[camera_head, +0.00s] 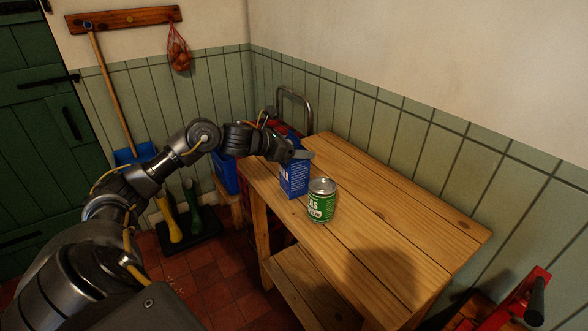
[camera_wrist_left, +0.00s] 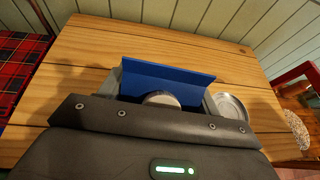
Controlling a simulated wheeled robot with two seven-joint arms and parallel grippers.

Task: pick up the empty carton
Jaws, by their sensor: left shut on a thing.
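A blue carton (camera_head: 294,180) with white print stands upright on the pine table (camera_head: 400,223), near its left edge. My left gripper (camera_head: 296,156) is at the carton's top, shut on it. In the left wrist view a blue panel of the carton (camera_wrist_left: 165,82) shows between the grey fingers (camera_wrist_left: 160,92). A pale round thing (camera_wrist_left: 161,98) shows there too; I cannot tell what it is. A green tin (camera_head: 321,203) stands close in front and right of the carton, its silver lid (camera_wrist_left: 231,105) also in the wrist view. My right gripper is out of view.
A tartan trolley (camera_wrist_left: 22,62) with a metal handle (camera_head: 309,105) is beyond the table's left end. A blue crate (camera_head: 227,177) and boots (camera_head: 172,219) are left of the table. A red object (camera_head: 510,305) is at the lower right. The table's right half is clear.

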